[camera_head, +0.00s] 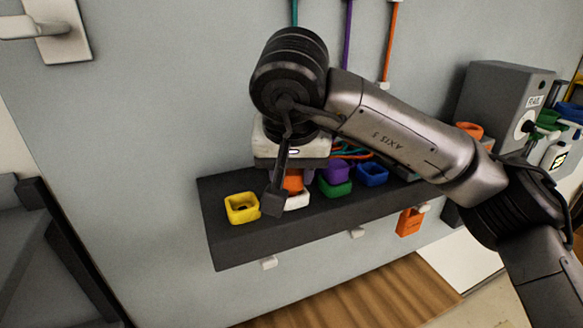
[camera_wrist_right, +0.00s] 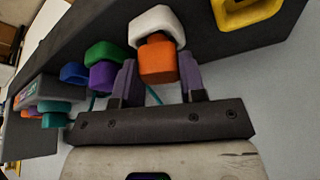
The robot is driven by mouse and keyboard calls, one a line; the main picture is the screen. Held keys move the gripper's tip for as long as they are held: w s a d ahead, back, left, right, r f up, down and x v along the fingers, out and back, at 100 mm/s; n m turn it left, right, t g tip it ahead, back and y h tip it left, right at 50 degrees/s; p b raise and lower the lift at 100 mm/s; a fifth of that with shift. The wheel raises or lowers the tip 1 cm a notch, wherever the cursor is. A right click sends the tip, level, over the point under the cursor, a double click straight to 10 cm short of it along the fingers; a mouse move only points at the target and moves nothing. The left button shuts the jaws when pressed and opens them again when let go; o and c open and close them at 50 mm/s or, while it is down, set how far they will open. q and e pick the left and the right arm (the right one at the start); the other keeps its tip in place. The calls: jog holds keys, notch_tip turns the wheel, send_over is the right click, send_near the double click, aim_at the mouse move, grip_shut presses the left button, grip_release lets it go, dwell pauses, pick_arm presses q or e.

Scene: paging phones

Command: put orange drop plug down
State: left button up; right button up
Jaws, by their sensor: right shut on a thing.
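The orange drop plug (camera_head: 293,182) is between the fingers of my right gripper (camera_head: 284,190), which is shut on it. In the right wrist view the orange plug (camera_wrist_right: 157,62) shows between the two fingers of my right gripper (camera_wrist_right: 158,80). It is at the white socket (camera_head: 297,201), which shows just beyond it in the wrist view (camera_wrist_right: 156,22). The plug overlaps the socket in view; how deep it sits in it I cannot tell. One finger and the arm hide part of both. My left gripper is not in view.
A dark shelf (camera_head: 280,235) holds a yellow socket (camera_head: 242,208), a green socket (camera_head: 336,188) with a purple plug (camera_head: 337,172) at it, and a blue socket (camera_head: 373,174). An orange piece (camera_head: 410,222) hangs below. A grey box (camera_head: 497,95) stands at right.

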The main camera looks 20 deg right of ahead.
jog(key=shift+f, duration=0.1)
jog(key=shift+f, duration=0.15)
jog(key=o, duration=0.9)
jog(key=v, duration=1.2)
jog(key=shift+r, duration=0.25)
